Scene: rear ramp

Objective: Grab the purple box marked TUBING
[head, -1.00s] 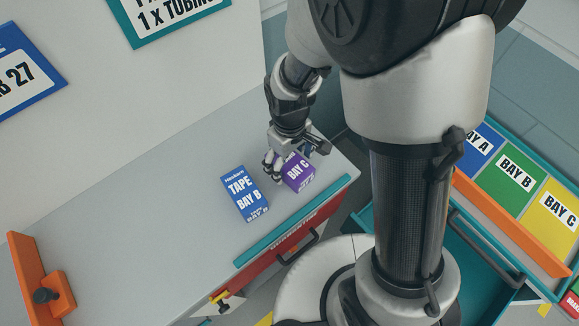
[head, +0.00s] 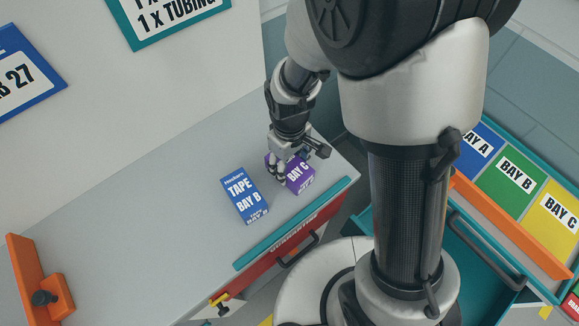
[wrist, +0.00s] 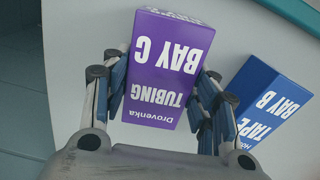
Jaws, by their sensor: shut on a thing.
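The purple box (head: 298,174), marked TUBING and BAY C, is on the grey counter near its right end. In the wrist view the purple box (wrist: 168,62) shows between the two fingers, with its lettering upside down. My gripper (head: 281,170) reaches down to it and is shut on it; the gripper (wrist: 163,100) has one finger along each side of the box. In the head view part of the box is hidden behind the fingers. I cannot tell any gap between the box and the counter.
A blue box (head: 242,196) marked TAPE BAY B stands just left of the purple box, close to one finger in the wrist view. An orange bracket (head: 38,280) is at the counter's left. Blue, green and yellow bays (head: 514,184) lie at right. The counter (head: 130,200) between is clear.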

